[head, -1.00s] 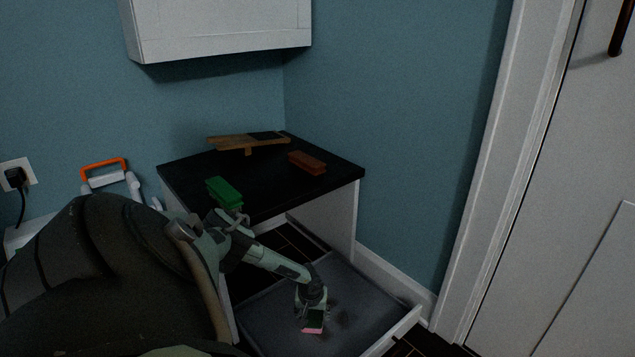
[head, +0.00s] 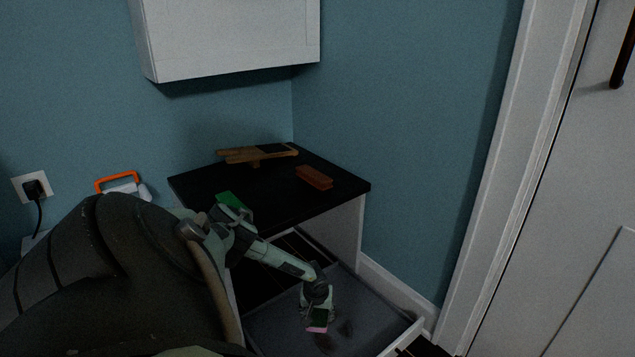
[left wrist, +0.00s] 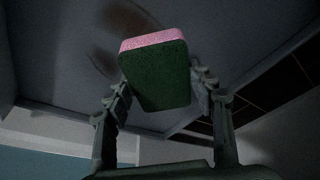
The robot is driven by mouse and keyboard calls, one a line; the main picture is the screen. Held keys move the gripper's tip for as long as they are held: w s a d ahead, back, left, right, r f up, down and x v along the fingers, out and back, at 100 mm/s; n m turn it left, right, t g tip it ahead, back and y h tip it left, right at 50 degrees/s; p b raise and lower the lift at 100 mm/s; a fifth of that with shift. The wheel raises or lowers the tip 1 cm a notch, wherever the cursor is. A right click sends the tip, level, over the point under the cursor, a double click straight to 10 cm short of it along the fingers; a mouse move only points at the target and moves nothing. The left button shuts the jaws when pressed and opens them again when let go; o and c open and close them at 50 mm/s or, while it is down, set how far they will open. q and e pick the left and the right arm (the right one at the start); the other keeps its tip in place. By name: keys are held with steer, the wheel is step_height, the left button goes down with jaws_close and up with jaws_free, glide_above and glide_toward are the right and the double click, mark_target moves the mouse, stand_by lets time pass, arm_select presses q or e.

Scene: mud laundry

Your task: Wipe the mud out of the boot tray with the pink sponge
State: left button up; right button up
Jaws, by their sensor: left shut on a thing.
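My left gripper (head: 317,312) is shut on the pink sponge (head: 317,328), low over the boot tray (head: 275,325). In the left wrist view the sponge (left wrist: 155,75) sits between the two fingers, with a pink layer and a dark green layer. The grey tray floor carries a dark brown mud smear (head: 324,343) just below the sponge and a fainter one (head: 346,328) to its right. A brown smear (left wrist: 115,40) also shows behind the sponge in the left wrist view. I cannot tell whether the sponge touches the tray. My right gripper is not in view.
A black-topped cabinet (head: 275,188) stands behind the tray. It bears a green block (head: 232,200), a red-brown brush-like block (head: 314,177) and a wooden item (head: 240,155). The tray's pale rim (head: 402,337) lies near the door frame. A white wall cabinet (head: 230,40) hangs above.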

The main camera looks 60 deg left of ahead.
mark_target(318, 312)
arm_select(q)
steer(key=shift+r, duration=0.45)
step_height(318, 312, up, 3)
steer(key=p, duration=0.2)
steer(key=shift+p, duration=0.4)
steer(key=shift+f, duration=0.1)
